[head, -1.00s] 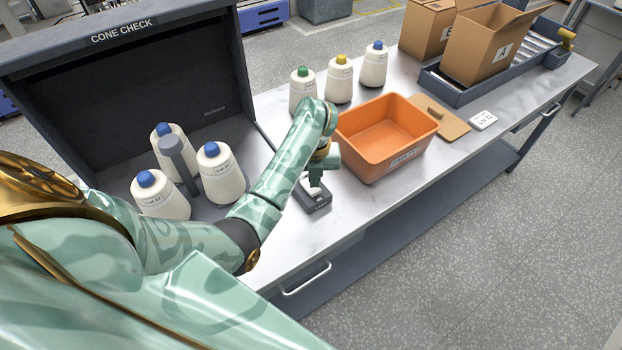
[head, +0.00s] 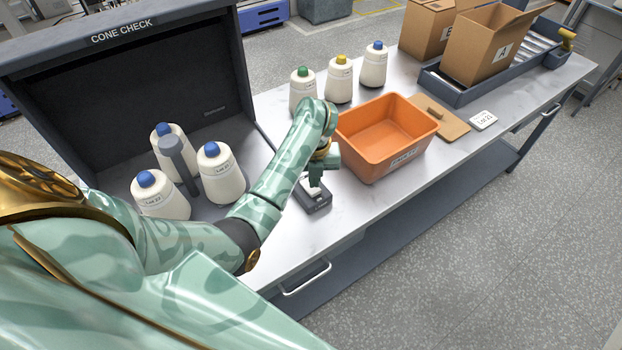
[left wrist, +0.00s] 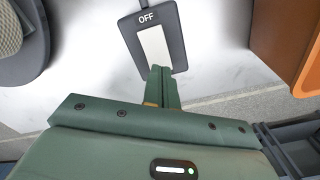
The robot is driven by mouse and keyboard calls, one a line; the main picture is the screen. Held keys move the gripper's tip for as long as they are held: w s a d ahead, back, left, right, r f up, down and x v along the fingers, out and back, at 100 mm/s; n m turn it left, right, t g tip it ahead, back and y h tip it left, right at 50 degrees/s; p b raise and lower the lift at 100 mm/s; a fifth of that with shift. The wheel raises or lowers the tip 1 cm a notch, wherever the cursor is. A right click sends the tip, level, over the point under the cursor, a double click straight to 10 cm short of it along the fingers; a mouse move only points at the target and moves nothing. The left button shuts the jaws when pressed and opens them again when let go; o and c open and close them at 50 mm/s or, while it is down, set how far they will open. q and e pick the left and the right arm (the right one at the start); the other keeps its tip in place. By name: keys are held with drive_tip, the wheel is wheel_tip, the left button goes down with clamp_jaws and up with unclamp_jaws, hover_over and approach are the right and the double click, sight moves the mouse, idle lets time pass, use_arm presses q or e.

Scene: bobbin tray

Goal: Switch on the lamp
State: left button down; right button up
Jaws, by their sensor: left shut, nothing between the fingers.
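A small dark switch box with a white rocker plate (head: 322,203) lies on the table in front of the orange bin. In the left wrist view the switch (left wrist: 177,45) shows the word OFF at its far end. A dark cable runs from that end. My left gripper (head: 315,184) is shut and empty, pointing down at the switch. In the left wrist view its fingertips (left wrist: 161,70) overlap the near end of the white plate; I cannot tell whether they touch it. The inside of the CONE CHECK booth (head: 130,95) is dark, with no lit lamp visible. My right gripper is out of view.
An orange bin (head: 385,155) stands close to the right of my left gripper. Several thread cones stand in the booth and behind the bin. The table front is clear.

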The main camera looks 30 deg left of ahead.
sight(314, 190)
use_arm(q)
drive_tip(key=shift+f, duration=0.25)
drive_tip(key=shift+f+b, duration=0.7)
drive_tip(key=shift+b, duration=0.05)
idle(0.4)
drive_tip(key=shift+r, duration=0.1)
wheel_tip(314, 190, up, 7)
drive_tip(key=p, duration=0.7)
idle(0.3)
drive_tip(key=shift+s, duration=0.1)
